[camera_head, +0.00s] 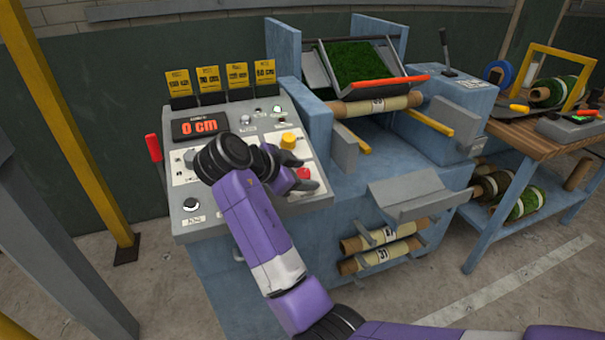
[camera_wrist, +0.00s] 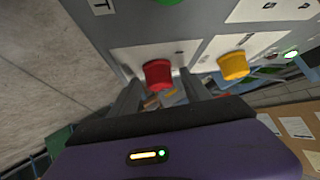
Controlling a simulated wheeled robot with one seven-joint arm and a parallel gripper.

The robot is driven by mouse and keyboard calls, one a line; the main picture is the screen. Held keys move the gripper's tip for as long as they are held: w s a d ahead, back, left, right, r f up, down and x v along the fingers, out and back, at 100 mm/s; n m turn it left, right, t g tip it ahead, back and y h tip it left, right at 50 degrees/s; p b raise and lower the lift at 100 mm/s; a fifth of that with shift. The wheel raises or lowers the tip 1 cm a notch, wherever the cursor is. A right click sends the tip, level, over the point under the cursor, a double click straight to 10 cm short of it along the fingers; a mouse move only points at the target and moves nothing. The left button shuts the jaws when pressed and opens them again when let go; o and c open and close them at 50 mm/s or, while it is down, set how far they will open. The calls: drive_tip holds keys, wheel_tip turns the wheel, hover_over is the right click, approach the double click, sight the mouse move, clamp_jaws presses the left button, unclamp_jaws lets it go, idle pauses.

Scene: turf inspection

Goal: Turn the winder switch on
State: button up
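A grey sloped control panel (camera_head: 225,165) carries the switches. I cannot read which control is labelled as the winder switch. A red button (camera_head: 303,173) and a yellow button (camera_head: 288,140) sit on its right part; the red one (camera_wrist: 158,73) and yellow one (camera_wrist: 233,65) also show in the wrist view. My gripper (camera_head: 306,173) is over the panel's lower right, fingers apart and empty. In the wrist view the fingers (camera_wrist: 160,95) stand either side of the red button's line; contact cannot be told. My arm hides the panel's middle.
The panel also has a display reading 0 cm (camera_head: 198,125), a red-handled lever (camera_head: 153,148), a black round knob (camera_head: 190,204) and small controls near the top. Yellow cards (camera_head: 208,79) stand behind. A turf tray (camera_head: 352,65) and rolls (camera_head: 378,104) are to the right.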

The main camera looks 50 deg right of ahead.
drive_tip(key=shift+b+v, duration=0.3)
drive_tip(key=shift+v, duration=3.6)
